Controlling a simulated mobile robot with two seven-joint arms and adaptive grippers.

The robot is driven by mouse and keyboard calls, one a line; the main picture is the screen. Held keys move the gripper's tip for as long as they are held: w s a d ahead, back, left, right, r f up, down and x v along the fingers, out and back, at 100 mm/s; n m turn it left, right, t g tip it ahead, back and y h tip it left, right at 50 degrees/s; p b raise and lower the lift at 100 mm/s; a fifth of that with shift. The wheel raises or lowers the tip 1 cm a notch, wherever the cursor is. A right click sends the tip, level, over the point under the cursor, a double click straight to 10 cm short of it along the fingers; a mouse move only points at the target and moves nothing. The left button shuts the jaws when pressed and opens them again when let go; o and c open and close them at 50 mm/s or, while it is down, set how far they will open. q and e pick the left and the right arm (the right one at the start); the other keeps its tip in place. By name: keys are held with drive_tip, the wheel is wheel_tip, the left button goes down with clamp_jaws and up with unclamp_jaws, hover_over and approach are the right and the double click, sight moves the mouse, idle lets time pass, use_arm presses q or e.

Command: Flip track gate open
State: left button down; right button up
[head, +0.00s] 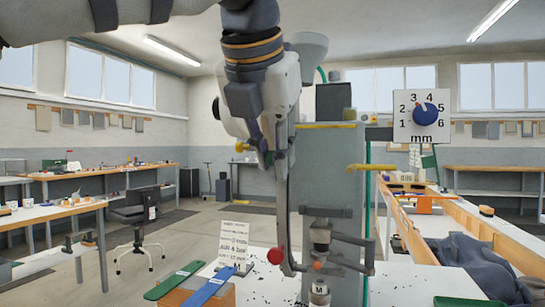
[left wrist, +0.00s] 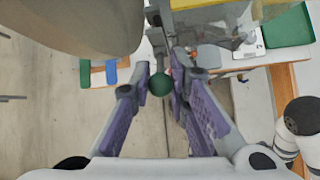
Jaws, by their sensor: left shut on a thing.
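The eyelet press (head: 345,170) stands in the middle of the head view, with a grey hopper (head: 308,45) on top and a curved grey track (head: 282,210) running down its left side. My left gripper (head: 270,160) is at the upper part of this track. In the left wrist view, my left gripper (left wrist: 160,86) is shut on a dark green ball knob (left wrist: 160,84) on a thin stem. I cannot tell from the pictures how the gate stands. My right gripper is not in view.
A red ball (head: 276,256) sits low by the track. Green (head: 172,280) and blue (head: 209,287) strips and a text card (head: 233,243) lie or stand at the bench's left. A dial (head: 425,115) marked in mm is on the right. Dark cloth (head: 470,265) lies at lower right.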

use_arm(q)
drive_tip(key=shift+r+g, duration=0.1)
drive_tip(key=shift+g, duration=0.2)
drive_tip(key=c, duration=1.5)
unclamp_jaws()
drive_tip(key=shift+d, duration=0.1)
drive_tip(key=shift+c, duration=0.2)
drive_tip(key=v, duration=1.2)
drive_tip(key=shift+d, duration=0.1)
